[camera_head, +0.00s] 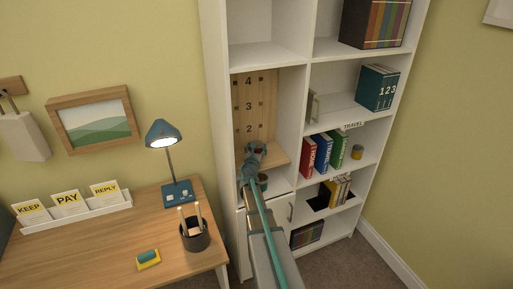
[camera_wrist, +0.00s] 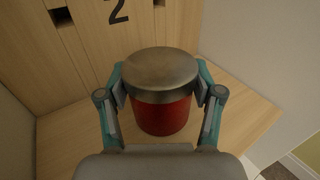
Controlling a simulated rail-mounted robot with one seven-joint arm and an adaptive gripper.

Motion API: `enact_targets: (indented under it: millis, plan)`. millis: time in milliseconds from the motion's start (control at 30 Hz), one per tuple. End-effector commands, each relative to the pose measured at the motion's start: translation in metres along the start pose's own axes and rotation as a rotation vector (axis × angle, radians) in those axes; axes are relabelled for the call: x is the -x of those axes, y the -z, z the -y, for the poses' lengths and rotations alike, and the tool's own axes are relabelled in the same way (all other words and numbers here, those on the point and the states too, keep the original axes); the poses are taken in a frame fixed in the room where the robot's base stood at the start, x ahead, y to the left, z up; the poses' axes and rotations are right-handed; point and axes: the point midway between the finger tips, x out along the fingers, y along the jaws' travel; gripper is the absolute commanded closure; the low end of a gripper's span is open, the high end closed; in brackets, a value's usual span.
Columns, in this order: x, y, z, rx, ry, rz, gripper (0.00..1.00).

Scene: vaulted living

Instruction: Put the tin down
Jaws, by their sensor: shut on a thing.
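The tin (camera_wrist: 161,112) is red with a dull metal lid. In the wrist view it is upright between the two fingers of my gripper (camera_wrist: 161,85), which is shut on its sides. The tin is over a pale wooden shelf board (camera_wrist: 248,112), in front of a wooden back panel (camera_wrist: 85,40) marked 2. I cannot tell whether its base touches the board. In the head view my gripper (camera_head: 256,152) reaches into the left bay of the white bookcase at the wooden board (camera_head: 279,154). The tin is mostly hidden there by my arm.
White bay walls stand on both sides. Right of the bay are red, blue and green binders (camera_head: 323,152). A desk (camera_head: 110,235) with a lamp (camera_head: 164,140) stands left.

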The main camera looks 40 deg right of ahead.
Motion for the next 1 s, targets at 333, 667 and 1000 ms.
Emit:
enact_targets:
  millis: [333,667,1000]
  plan:
    - [0.0003,0.0037,-0.0001,0.000,0.000,0.001,0.75]
    - [0.0003,0.0051,-0.0002,0.000,-0.001,0.000,0.09]
    - [0.0002,0.0030,-0.0002,0.000,-0.001,0.000,0.09]
